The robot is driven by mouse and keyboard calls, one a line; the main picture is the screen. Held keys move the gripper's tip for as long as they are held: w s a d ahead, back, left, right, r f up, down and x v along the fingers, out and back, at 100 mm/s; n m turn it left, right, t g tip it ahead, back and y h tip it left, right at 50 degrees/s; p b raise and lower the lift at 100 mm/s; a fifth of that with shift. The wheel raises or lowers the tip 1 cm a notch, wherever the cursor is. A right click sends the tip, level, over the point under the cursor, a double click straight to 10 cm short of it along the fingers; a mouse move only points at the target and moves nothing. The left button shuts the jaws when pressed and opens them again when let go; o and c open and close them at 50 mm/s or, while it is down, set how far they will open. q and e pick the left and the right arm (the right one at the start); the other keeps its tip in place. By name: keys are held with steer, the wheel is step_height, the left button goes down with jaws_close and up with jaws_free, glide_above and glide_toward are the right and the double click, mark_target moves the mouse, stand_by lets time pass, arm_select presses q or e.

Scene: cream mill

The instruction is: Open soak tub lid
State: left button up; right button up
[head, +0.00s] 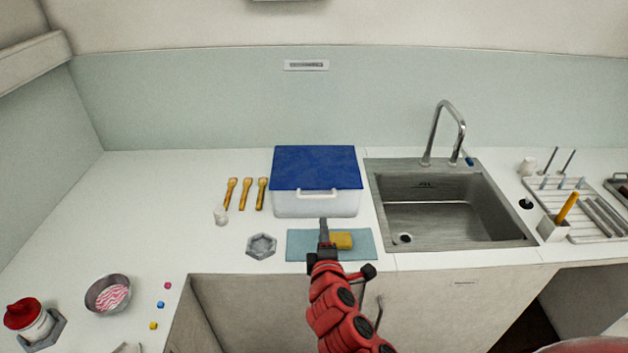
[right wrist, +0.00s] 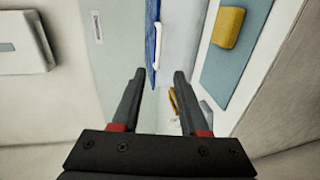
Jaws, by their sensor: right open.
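The soak tub (head: 315,204) is a white box with a blue lid (head: 315,167) that lies shut on it. A white handle (head: 317,193) sticks out at the lid's front edge. My right gripper (head: 323,222) is in front of the tub, just below the handle in the head view. In the right wrist view its jaws (right wrist: 160,75) are open and empty, with the blue lid edge (right wrist: 152,40) and the white handle (right wrist: 156,45) beyond the fingertips, apart from them. My left gripper does not show.
A blue-grey mat (head: 303,245) with a yellow sponge (head: 341,240) lies under my right gripper. A steel sink (head: 450,205) is right of the tub. Several wooden tools (head: 246,194) and a grey hexagonal holder (head: 261,246) are to the left. A bowl (head: 97,294) stands farther left.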

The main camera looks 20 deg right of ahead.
steer(key=p, duration=0.1)
glide_toward(322, 198)
steer(key=x, duration=0.8)
steer(key=shift+w+d+f, duration=0.1)
steer(key=shift+w+d, duration=0.05)
steer(key=shift+w, duration=0.2)
steer(key=shift+p+x, duration=0.3)
steer(key=shift+x, duration=0.65)
jaws_close()
stand_by(0.5)
